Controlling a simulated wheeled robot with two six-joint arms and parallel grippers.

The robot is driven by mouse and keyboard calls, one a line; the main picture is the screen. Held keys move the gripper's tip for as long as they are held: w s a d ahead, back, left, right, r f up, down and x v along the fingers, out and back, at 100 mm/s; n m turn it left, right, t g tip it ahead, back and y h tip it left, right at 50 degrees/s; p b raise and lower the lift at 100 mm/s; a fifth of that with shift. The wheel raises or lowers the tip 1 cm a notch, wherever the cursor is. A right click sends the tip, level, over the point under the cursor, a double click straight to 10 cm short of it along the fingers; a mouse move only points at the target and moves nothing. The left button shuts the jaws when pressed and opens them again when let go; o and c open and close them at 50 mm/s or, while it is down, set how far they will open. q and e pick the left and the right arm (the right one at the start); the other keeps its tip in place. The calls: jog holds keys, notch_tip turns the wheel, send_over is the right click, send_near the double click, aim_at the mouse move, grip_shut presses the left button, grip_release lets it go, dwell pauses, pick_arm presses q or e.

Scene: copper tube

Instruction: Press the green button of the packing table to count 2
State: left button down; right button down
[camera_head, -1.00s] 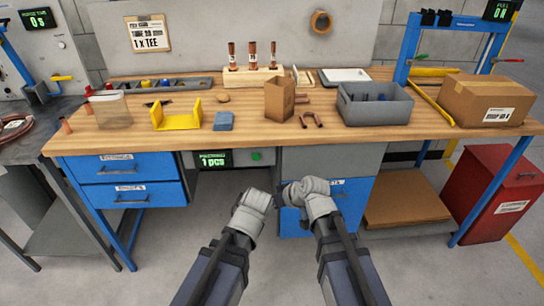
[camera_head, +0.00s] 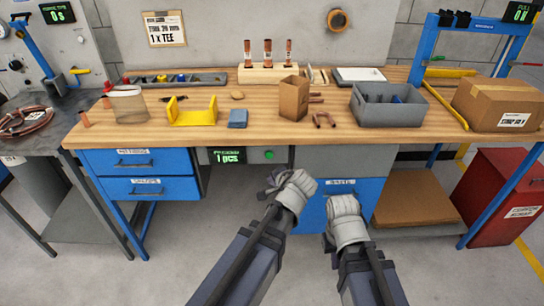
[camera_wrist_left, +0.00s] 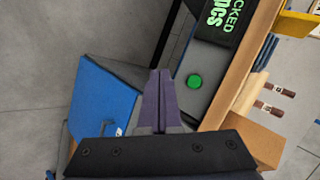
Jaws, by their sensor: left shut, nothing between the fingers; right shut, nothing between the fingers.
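The green button (camera_head: 269,155) sits on a grey panel under the front edge of the packing table (camera_head: 330,139), right of a counter display (camera_head: 227,157) that reads 1 pcs. The button also shows in the left wrist view (camera_wrist_left: 194,81), just right of my left gripper's fingertips (camera_wrist_left: 160,73). My left gripper (camera_head: 272,178) is shut and empty, below and apart from the button in the head view. My right gripper (camera_head: 328,240) is shut and empty, lower and to the right, in front of a blue drawer.
Blue drawers (camera_head: 147,175) stand left of the panel and another blue drawer front (camera_head: 352,190) stands right. On the tabletop are a yellow bracket (camera_head: 192,118), a grey bin (camera_head: 388,108) and a cardboard box (camera_head: 497,103). A red bin (camera_head: 500,195) stands on the floor at right.

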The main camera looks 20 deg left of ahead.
pick_arm(q)
jog(key=shift+w, duration=0.1)
jog(key=shift+w+a, duration=0.4)
jog(key=shift+w, duration=0.95)
jog(key=shift+w+a, duration=0.45)
jog(key=shift+w, duration=0.95)
jog(key=shift+w+a, duration=0.4)
jog(key=shift+w, duration=0.95)
jog(key=shift+w+a, duration=0.1)
jog(key=shift+w, duration=0.3)
jog(key=shift+w+a, duration=0.1)
jog(key=shift+w, duration=0.4)
jog(key=shift+s, duration=0.15)
jog(key=shift+s+d, duration=0.25)
jog(key=shift+s, duration=0.5)
jog(key=shift+s, duration=0.15)
jog(key=shift+s+d, duration=0.25)
jog(key=shift+s, duration=0.5)
jog(key=shift+s+d, duration=0.2)
jog(key=shift+s, duration=0.55)
jog(key=shift+s+d, duration=0.25)
jog(key=shift+s, duration=0.5)
